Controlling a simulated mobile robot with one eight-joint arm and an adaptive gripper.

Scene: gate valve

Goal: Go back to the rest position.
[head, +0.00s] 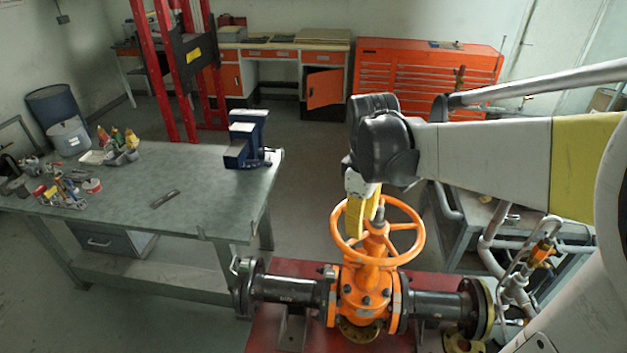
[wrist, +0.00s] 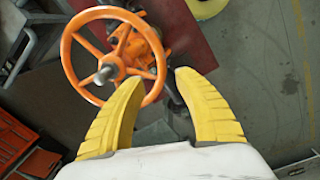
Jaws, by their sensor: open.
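An orange gate valve with a spoked handwheel (head: 377,231) stands on a dark flanged pipe in the head view. The handwheel (wrist: 103,25) also shows at the upper left of the wrist view. My gripper (head: 362,225) has yellow fingers and hangs by the left back part of the wheel in the head view.
The valve is on a red stand (head: 262,325). A grey workbench (head: 215,190) with a blue vise (head: 246,140) and tools stands left. A red frame (head: 180,75), an orange tool chest (head: 430,72) and cabinets are behind. Pipes (head: 490,235) stand right of the valve.

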